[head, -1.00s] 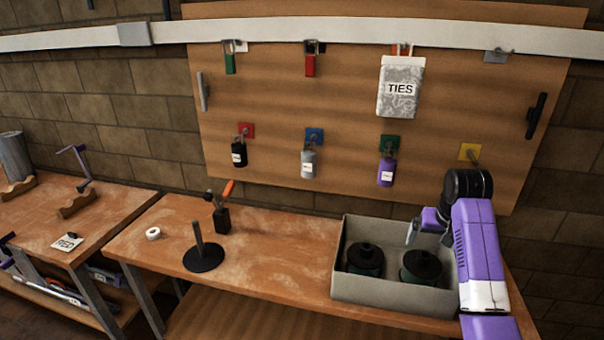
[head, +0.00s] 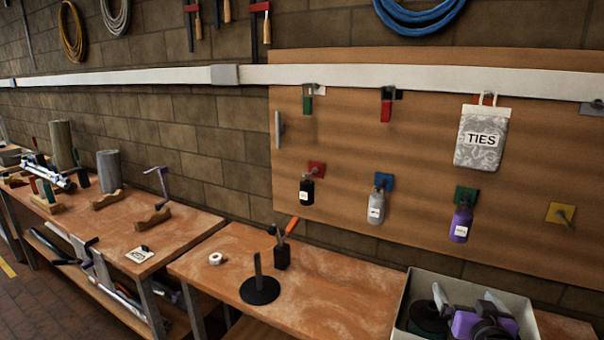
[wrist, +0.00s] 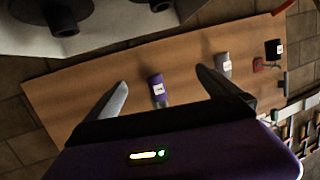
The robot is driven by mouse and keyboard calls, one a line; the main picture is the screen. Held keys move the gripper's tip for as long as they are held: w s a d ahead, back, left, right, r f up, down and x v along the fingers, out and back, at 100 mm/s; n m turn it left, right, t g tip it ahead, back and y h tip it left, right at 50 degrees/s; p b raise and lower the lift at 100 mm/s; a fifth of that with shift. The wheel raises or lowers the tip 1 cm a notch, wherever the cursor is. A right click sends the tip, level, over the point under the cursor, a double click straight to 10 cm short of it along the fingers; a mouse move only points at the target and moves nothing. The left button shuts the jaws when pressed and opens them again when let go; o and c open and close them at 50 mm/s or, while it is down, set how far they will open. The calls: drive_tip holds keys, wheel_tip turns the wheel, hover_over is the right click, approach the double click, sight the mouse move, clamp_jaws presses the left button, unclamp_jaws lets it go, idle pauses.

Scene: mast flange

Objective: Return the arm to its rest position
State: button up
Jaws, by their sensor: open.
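My gripper (wrist: 162,78) shows in the wrist view with its two fingers spread apart and nothing between them. Beyond the fingers, the wooden pegboard (wrist: 75,100) appears tilted, with a purple bottle (wrist: 157,92) and a grey bottle (wrist: 223,66) hanging on it. In the head view, a purple and dark part of my arm (head: 480,323) shows at the bottom right, in front of the grey bin (head: 470,283).
The workbench (head: 340,290) carries a black stand (head: 260,290), a white tape roll (head: 216,259) and a small tool holder (head: 282,255). Another bench (head: 185,232) stands to the left. The TIES pouch (head: 482,138) hangs on the board. The bench's middle is mostly clear.

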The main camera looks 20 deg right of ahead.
drive_tip(key=s+a+f+n+t+y+b, duration=0.1)
drive_tip(key=s+a+n+t, duration=0.1)
drive_tip(key=s+a, duration=0.7)
drive_tip(key=s+a+f+n+t+y, duration=0.1)
drive_tip(key=s+a+f+t+y, duration=0.15)
drive_tip(key=s+a, duration=0.75)
drive_tip(key=s+a+f+n+g+y+b, duration=0.1)
drive_tip(key=s+a+n+y, duration=0.3)
drive_tip(key=s+a, duration=1)
drive_tip(key=shift+s+a+f+n+g+y+b, duration=0.25)
drive_tip(key=shift+a+f+n+g+y+b, duration=0.1)
drive_tip(key=shift+a+f+g+y, duration=0.4)
